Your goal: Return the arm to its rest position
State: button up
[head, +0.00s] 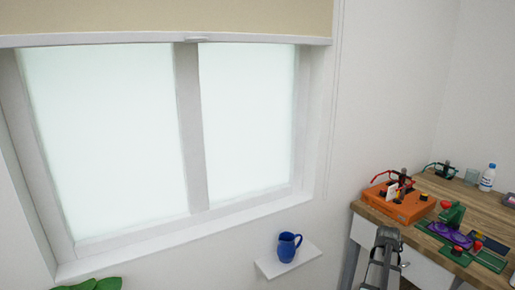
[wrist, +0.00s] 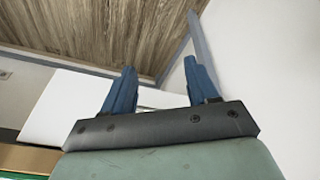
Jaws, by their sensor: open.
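My gripper (wrist: 160,68) shows in the wrist view with its two blue fingers spread apart. Nothing is between the fingers. A wood-grained surface and a white panel lie beyond them. In the head view, a grey jointed part (head: 385,248), which looks like part of my arm, stands in front of the workbench at the lower right. The fingers cannot be made out there.
The wooden workbench (head: 462,196) carries an orange box (head: 398,207), a green device (head: 452,217) with a purple part, and a white bottle (head: 488,178). A blue jug (head: 287,247) stands on a small white shelf (head: 312,252) below the window. Green leaves (head: 95,284) show bottom left.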

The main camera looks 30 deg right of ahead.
jog(key=w+a+f+n+g+y, duration=0.1)
jog(key=w+a+f+n+y, duration=0.1)
jog(key=a+f, duration=1.2)
jog(key=w+a+f+n+g+y, duration=0.1)
jog(key=a+f+n+y, duration=0.15)
jog(key=a+f, duration=1.1)
jog(key=s+a+f+n+g, duration=0.2)
jog(key=s+a, duration=0.3)
jog(key=a, duration=0.5)
jog(key=s+a+f+n+g+h, duration=0.1)
jog(key=s+a+f+n, duration=0.2)
jog(key=s+a, duration=0.3)
jog(key=s+a+f+n+g, duration=0.2)
jog(key=s+a, duration=0.3)
jog(key=a, duration=1)
jog(key=shift+s+a+f+g+h, duration=0.15)
jog(key=shift+a+f+g+h, duration=0.2)
jog(key=shift+f, duration=0.4)
jog(key=shift+n, duration=0.25)
